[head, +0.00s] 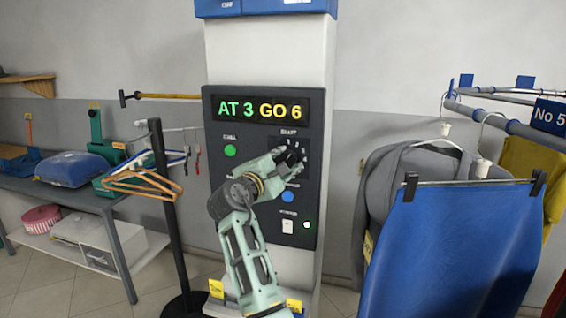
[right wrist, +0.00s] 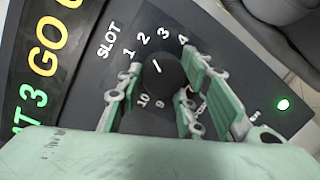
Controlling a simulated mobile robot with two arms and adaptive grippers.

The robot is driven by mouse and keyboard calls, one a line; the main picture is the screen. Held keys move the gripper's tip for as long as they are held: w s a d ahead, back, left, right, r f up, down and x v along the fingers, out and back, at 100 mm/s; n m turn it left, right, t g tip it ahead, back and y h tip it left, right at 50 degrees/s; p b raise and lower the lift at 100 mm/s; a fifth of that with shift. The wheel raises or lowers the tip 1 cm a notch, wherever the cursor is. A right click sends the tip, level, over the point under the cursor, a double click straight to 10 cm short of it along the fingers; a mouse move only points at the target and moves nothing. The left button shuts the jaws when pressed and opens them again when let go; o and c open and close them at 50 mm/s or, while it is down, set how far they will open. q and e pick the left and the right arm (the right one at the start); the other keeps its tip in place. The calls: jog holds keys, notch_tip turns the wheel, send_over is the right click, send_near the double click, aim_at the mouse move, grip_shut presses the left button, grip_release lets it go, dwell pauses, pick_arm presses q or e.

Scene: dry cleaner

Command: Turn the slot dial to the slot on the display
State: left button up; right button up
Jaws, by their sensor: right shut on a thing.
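The dark control panel (head: 217,190) stands on a pale column. Its display (head: 260,109) reads "AT 3" in green and "GO 6" in yellow. In the head view my right gripper (head: 288,158) covers most of the dial. My left gripper is out of view.
A green button (head: 230,151), a blue button (head: 288,197) and a white switch (head: 287,227) are close around my right arm. Hanging clothes, including a blue garment (head: 455,250), are on the right. A black post (head: 167,210) and a table (head: 110,205) stand left.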

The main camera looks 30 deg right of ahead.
jog(key=shift+r+m, duration=0.25)
jog(key=shift+m, duration=0.05)
jog(key=m+b, duration=0.1)
jog(key=m, duration=0.1)
jog(key=shift+r+m, duration=0.1)
jog(key=shift+m, duration=0.3)
jog(key=m+y+b, duration=0.1)
jog(key=m, duration=0.2)
jog(key=shift+s+r, duration=0.1)
jog(key=shift+r, duration=0.05)
jog(key=m, duration=0.3)
jog(key=m+y+b, duration=0.1)
jog(key=m, duration=0.2)
jog(key=shift+s+d+t, duration=0.2)
jog(key=shift+t, duration=0.1)
jog(key=m+t+y+b, duration=0.1)
jog(key=m+b, duration=0.1)
jog(key=m, duration=0.2)
jog(key=shift+s+d+m, duration=0.1)
jog(key=shift+d+m, duration=0.05)
jog(key=shift+m, duration=0.15)
jog(key=shift+s+f+m+t+y+b, duration=0.15)
jog(key=shift+m+t+b, duration=0.15)
jog(key=shift+m, duration=0.7)
jog(key=shift+w+f+m+t+y+b, duration=0.15)
jog(key=shift+m+t+b, duration=0.1)
jog(key=shift+m, duration=0.75)
jog(key=shift+s, duration=0.1)
